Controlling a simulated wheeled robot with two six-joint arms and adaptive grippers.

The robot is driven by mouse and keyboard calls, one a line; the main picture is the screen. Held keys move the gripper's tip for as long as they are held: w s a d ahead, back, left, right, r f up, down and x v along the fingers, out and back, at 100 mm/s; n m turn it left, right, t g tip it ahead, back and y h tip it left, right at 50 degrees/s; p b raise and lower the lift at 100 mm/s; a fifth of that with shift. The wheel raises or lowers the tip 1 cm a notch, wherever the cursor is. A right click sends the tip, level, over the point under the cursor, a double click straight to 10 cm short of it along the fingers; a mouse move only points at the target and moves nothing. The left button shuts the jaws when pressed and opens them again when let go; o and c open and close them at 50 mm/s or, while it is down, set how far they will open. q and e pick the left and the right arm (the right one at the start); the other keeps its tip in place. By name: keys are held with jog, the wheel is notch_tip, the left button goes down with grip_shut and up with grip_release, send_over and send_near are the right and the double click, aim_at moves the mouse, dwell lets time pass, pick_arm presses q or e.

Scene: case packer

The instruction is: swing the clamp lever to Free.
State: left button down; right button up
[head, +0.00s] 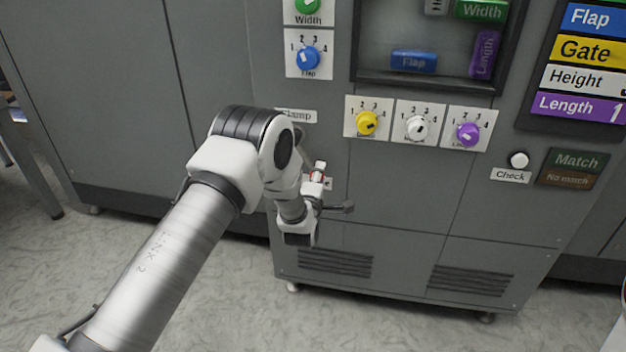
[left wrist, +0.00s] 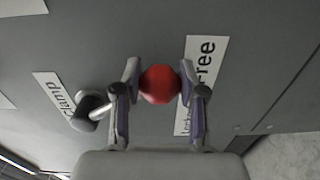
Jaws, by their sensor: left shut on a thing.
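The clamp lever has a red ball knob (left wrist: 160,84) and a pale shaft (left wrist: 102,109) running from a dark, rounded pivot (left wrist: 85,113). My left gripper (left wrist: 160,72) is shut on the red knob, one finger on each side of it. In the head view my left arm hides most of the lever; a bit of red shows beside the wrist. The "Clamp" label (head: 296,116) is above the wrist there and beside the pivot in the left wrist view (left wrist: 57,97). A white plate (left wrist: 200,85) reading "Free" is right of the knob; its other word is partly hidden. My right gripper is not in view.
The grey cabinet front (head: 400,190) stands close behind my left gripper. Yellow (head: 367,123), white (head: 416,127) and purple (head: 467,134) dials sit up and right of it. A white Check button (head: 518,159) is farther right. The floor in front is clear.

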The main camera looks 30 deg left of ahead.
pick_arm(q)
jog(key=shift+w+d+r+n, duration=0.1)
jog(key=shift+d+r+n, duration=0.05)
jog(key=shift+r+n, duration=0.15)
jog(key=c, duration=0.6)
grip_release()
jog(key=shift+c, duration=0.2)
jog(key=shift+f, duration=0.1)
jog(key=shift+s, duration=0.2)
jog(key=v, duration=1.1)
jog(key=shift+s, duration=0.35)
jog(key=shift+d, duration=0.15)
